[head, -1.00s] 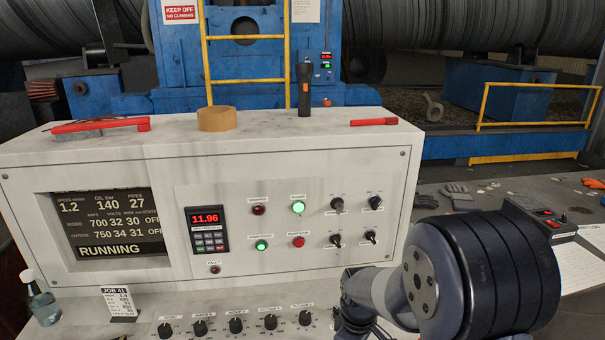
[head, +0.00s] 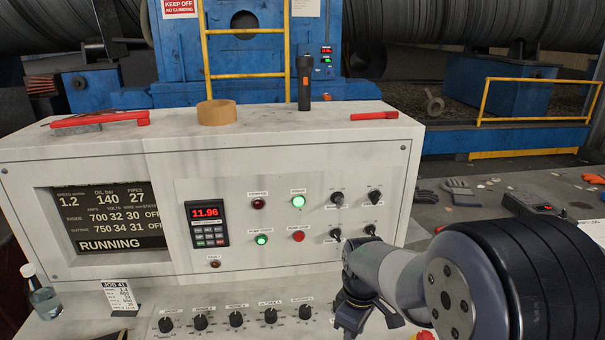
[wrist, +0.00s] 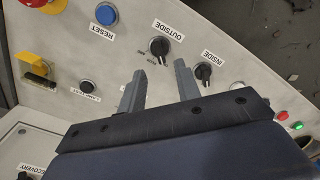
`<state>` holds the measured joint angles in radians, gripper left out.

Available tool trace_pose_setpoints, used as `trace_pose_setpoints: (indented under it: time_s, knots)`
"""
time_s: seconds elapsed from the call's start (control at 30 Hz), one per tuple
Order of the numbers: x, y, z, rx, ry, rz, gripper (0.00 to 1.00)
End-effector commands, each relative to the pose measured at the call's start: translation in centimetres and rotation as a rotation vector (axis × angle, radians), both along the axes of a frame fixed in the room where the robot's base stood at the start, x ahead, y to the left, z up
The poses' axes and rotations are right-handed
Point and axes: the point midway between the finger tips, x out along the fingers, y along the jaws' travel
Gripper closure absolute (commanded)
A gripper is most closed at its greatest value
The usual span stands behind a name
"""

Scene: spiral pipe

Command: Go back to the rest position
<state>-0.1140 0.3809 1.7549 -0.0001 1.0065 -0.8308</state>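My gripper (wrist: 159,90) shows in the wrist view with its two grey fingers spread apart and nothing between them. Its fingers point toward the panel's OUTSIDE knob (wrist: 159,47) and INSIDE knob (wrist: 204,72), and I cannot tell how far off they are. In the head view my arm's wrist hangs at the lower right, in front of the white control console (head: 120,170), and the fingertips cannot be made out there. The console screen (head: 108,220) reads RUNNING. A red keypad display (head: 207,213) reads 11.96.

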Motion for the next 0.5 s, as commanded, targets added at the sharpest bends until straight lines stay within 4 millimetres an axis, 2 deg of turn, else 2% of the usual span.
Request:
trace_pose_setpoints:
  time_s: [0.27, 0.5]
  knots:
    - [-0.2, 0.0, -5.7, -0.001, 0.006, -0.001, 0.68]
    - [0.0, -0.1, -5.3, 0.0, 0.0, -0.205, 0.68]
